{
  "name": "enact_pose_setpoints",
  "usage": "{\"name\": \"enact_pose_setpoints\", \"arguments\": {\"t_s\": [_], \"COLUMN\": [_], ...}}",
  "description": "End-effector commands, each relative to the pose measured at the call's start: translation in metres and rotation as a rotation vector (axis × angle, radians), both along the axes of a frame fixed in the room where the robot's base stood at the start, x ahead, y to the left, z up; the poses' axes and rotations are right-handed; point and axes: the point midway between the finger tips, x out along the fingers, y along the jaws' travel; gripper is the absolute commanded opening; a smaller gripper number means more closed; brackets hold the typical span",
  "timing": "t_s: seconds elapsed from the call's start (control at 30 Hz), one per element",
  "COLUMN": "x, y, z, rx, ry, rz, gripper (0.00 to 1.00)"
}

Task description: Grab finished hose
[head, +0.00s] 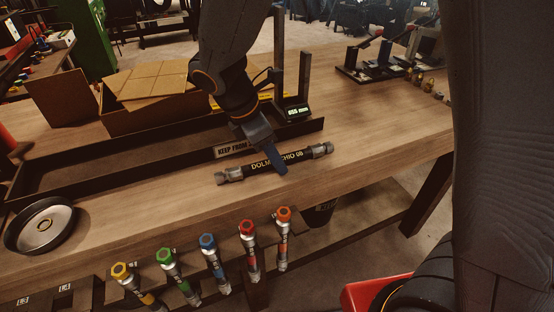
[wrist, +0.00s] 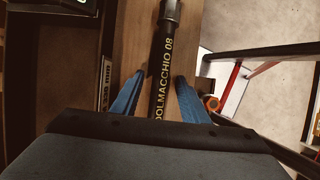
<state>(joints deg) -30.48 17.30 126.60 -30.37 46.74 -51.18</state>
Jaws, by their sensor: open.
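The finished hose (head: 292,158) is a short black hose with metal end fittings and yellow lettering. It lies on the wooden workbench (head: 385,133) in front of a dark metal tray. My gripper (head: 277,172) is over the middle of the hose in the head view and hides part of its lettering. In the wrist view, the hose (wrist: 164,62) runs between the two blue fingers of my gripper (wrist: 158,98). The fingers are apart, with gaps on both sides of the hose. One end of the hose is hidden behind the gripper body.
A cardboard box (head: 150,118) sits at the dark tray (head: 80,178). A small display (head: 297,112) stands behind the hose. A round metal dish (head: 42,226) is at the left. Several colour-capped tools (head: 209,254) line the front edge. The bench right of the hose is clear.

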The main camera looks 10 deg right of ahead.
Motion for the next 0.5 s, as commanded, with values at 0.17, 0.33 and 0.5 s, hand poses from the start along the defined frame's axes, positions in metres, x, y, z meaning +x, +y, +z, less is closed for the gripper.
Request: {"name": "enact_pose_setpoints", "arguments": {"t_s": [0.17,0.33,0.5], "x": [0.0001,0.0001,0.0000], "y": [-0.0004,-0.0003,-0.0003], "z": [-0.0012,-0.0011,-0.0010], "rx": [0.000,0.000,0.000], "ry": [0.000,0.000,0.000], "rz": [0.000,-0.001,-0.001], "gripper": [0.41,0.20,0.00]}}
